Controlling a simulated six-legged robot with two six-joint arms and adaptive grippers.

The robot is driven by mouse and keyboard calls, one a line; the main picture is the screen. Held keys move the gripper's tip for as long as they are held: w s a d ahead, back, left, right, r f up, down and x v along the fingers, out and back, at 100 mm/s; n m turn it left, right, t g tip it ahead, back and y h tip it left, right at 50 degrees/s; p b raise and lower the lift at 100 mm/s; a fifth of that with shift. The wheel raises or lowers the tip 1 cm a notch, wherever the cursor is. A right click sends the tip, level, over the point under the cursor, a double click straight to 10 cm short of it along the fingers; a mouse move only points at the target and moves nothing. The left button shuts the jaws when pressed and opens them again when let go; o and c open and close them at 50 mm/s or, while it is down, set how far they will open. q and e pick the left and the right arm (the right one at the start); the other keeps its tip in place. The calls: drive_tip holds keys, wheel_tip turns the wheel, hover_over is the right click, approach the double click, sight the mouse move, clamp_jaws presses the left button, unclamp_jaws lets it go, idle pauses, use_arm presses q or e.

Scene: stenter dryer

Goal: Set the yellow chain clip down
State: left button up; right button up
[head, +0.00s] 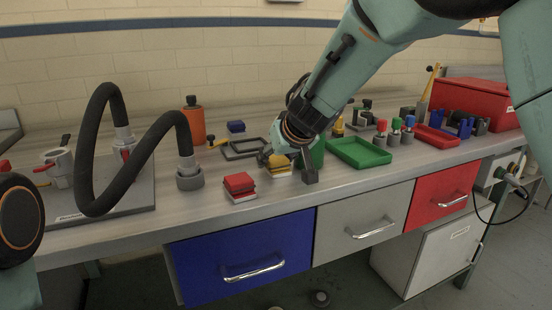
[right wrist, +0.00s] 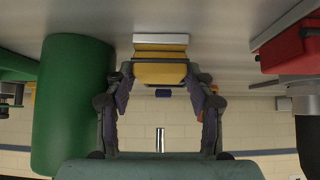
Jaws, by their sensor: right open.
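The yellow chain clip (head: 279,168) sits on the grey workbench beside a red clip (head: 239,182); my right gripper partly hides it. In the right wrist view the yellow clip (right wrist: 160,72) lies on a pale base against the bench surface, between the fingertips. My right gripper (head: 288,164) reaches down over it, with a finger to each side. The fingers (right wrist: 160,84) are open, and the exact gap to the clip's sides is hard to judge. My left gripper is not in view.
A green cylinder (right wrist: 72,105) stands close beside the gripper, with a green tray (head: 360,153) to its right. A black hose (head: 88,150) loops at left. Bare bench (head: 205,212) shows in front.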

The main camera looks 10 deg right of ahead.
drive_tip(key=p+v, duration=0.4)
drive_tip(key=v, duration=0.7)
drive_tip(key=shift+s+r, duration=0.2)
drive_tip(key=shift+w, duration=0.1)
